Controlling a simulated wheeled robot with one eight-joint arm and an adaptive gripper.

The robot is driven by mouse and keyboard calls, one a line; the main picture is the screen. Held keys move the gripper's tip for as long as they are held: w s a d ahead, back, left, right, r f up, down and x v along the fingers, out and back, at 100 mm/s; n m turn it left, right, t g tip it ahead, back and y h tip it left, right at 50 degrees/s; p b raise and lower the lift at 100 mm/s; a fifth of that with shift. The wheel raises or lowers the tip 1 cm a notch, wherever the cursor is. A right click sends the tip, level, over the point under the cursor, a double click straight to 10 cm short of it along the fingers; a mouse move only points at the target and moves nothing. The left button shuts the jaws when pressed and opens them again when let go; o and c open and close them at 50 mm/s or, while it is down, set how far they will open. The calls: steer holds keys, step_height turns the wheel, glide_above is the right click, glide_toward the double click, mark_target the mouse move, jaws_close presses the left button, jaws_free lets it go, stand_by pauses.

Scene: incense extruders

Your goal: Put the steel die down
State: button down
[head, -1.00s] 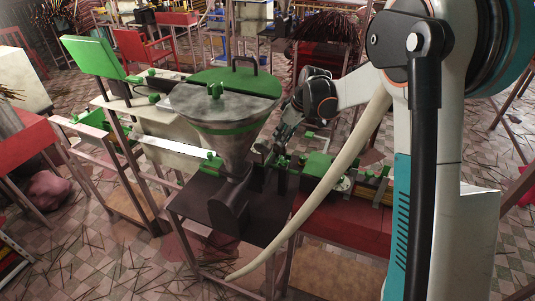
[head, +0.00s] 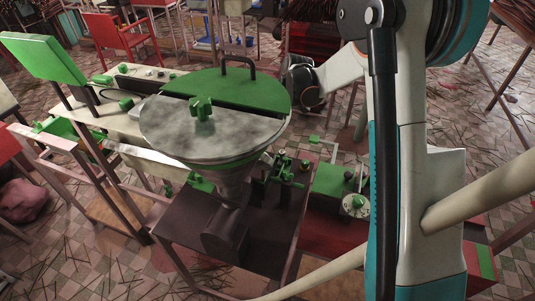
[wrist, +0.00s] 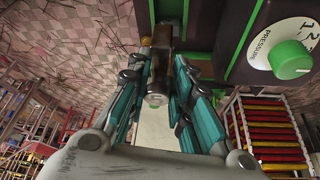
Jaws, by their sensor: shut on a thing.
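In the wrist view, my gripper (wrist: 160,62) has its teal-sided fingers closed on a narrow, dark brownish metal piece, which I take to be the steel die (wrist: 158,78). A small pale round end shows at its near side. The far end of the piece lies by the dark machine body, and I cannot tell whether it touches anything. In the head view, the gripper and die are hidden behind the hopper; only a dark wrist joint of my arm shows above.
The grey hopper with a green half lid (head: 233,92) stands on a dark table (head: 185,215). A green clamp (head: 283,170) and a red box with a dial (head: 354,205) are to its right. The wrist view shows the pressure dial (wrist: 290,58) and a rack of red and yellow bars (wrist: 270,135).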

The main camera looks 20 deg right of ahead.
step_height(320, 180, down, 14)
steer(key=b, duration=0.4)
steer(key=shift+f, duration=0.25)
steer(key=shift+f, duration=0.2)
steer(key=c, duration=1.4)
jaws_free()
steer(key=shift+c, duration=0.2)
steer(key=p+v, duration=0.3)
steer(key=v, duration=0.9)
steer(key=shift+r, duration=0.15)
